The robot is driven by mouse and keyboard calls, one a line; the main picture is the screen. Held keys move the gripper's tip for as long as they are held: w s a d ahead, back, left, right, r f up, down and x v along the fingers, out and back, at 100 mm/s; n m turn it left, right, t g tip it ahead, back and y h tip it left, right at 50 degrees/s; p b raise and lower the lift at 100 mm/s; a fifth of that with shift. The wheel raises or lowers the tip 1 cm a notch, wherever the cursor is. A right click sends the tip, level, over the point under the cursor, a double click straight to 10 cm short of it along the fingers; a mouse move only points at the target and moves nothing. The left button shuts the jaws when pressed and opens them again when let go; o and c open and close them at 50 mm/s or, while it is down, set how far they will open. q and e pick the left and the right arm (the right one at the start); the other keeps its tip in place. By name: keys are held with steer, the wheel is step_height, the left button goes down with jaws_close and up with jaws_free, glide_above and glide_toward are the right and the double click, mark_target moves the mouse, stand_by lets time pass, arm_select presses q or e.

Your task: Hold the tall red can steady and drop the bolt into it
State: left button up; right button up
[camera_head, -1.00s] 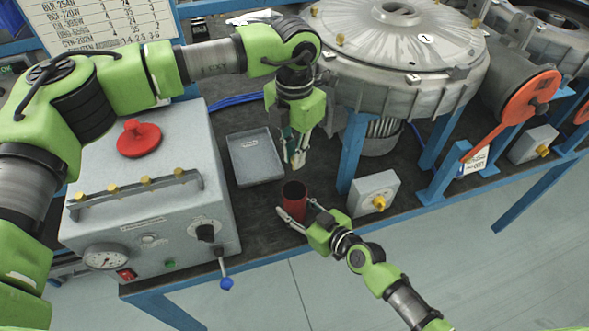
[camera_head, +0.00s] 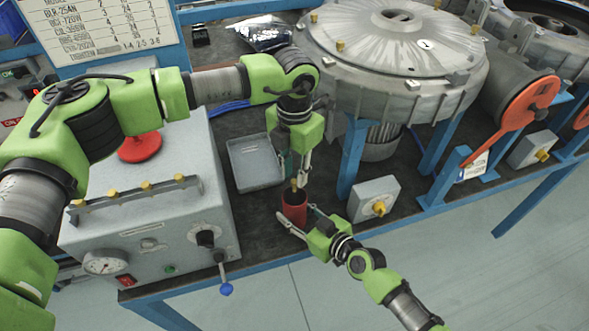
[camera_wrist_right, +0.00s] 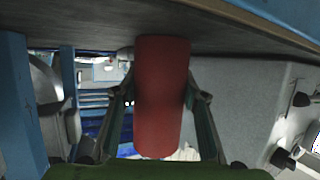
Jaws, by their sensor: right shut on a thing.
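The tall red can (camera_head: 294,206) stands upright near the front edge of the dark bench top. My right gripper (camera_head: 301,222) is shut on the can from the front right. The right wrist view shows the can (camera_wrist_right: 162,95) between my right gripper's two fingers (camera_wrist_right: 162,120). My left gripper (camera_head: 298,184) points down right over the can's mouth. A small brassy bolt (camera_head: 294,186) shows at the left fingertips, at the can's mouth. It is too small to tell whether the fingers still grip it. The can's inside is mostly hidden.
A grey tray (camera_head: 256,162) lies behind and left of the can. A grey control box (camera_head: 150,225) stands to the left. A small grey box with a yellow knob (camera_head: 374,198) and the blower's blue stand (camera_head: 352,160) are close on the right.

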stand_by(0.3)
arm_select(q)
step_height(320, 180, up, 12)
stand_by(0.5)
arm_select(e)
steer(key=o, duration=1.2)
steer(key=shift+d, duration=0.1)
steer(key=v, duration=1.2)
